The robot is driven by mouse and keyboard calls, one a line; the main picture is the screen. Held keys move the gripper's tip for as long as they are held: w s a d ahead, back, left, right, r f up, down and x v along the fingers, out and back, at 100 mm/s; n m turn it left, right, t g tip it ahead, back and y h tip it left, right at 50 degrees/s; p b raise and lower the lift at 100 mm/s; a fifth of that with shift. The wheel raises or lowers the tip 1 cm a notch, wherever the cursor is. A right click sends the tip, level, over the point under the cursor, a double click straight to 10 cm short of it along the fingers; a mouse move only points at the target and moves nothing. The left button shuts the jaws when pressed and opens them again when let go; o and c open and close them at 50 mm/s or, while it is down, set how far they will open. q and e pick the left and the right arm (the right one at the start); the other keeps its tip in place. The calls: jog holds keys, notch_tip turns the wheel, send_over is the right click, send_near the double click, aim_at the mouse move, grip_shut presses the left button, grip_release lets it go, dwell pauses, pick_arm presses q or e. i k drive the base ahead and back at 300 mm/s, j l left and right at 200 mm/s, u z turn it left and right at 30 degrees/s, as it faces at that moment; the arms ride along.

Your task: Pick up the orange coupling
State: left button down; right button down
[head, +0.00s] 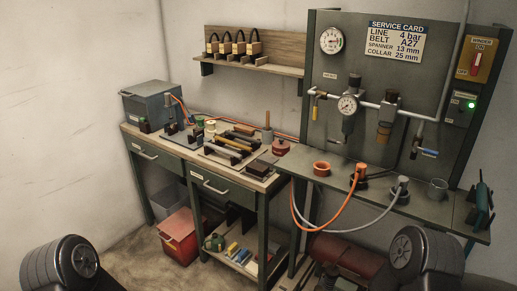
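The orange coupling (360,170) stands upright on the grey-green shelf below the service panel, seated in or on a dark round base. An orange hose (340,222) runs from it, over the shelf's front edge, and loops back up to the left. A grey coupling (402,184) with a grey hose stands to its right on a similar dark base. Neither of my grippers is in view. Only dark rounded parts of my arms show at the lower left and lower right corners, well apart from the coupling.
An orange ring-shaped cup (321,168) stands left of the coupling, and a clear cup (437,190) to the right. Pipes, valves and a gauge (347,104) hang above the shelf. A tool-covered workbench (270,184) adjoins on the left. A dark red tank (347,256) lies below.

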aim_at(361, 167)
jog(key=i+z, duration=0.1)
jog(key=z, duration=0.4)
jog(key=j+z, duration=0.1)
jog(key=z, duration=0.35)
jog(key=i+j+z, duration=0.1)
jog(key=z, duration=0.4)
jog(key=j+z, duration=0.1)
jog(key=z, duration=0.4)
jog(key=j+z, duration=0.15)
jog(key=z, duration=0.35)
jog(key=j+z, duration=0.2)
jog(key=j, duration=0.3)
jog(key=k+j+z, duration=0.2)
jog(key=j, duration=0.25)
jog(key=j+z, duration=0.25)
jog(key=j, duration=0.2)
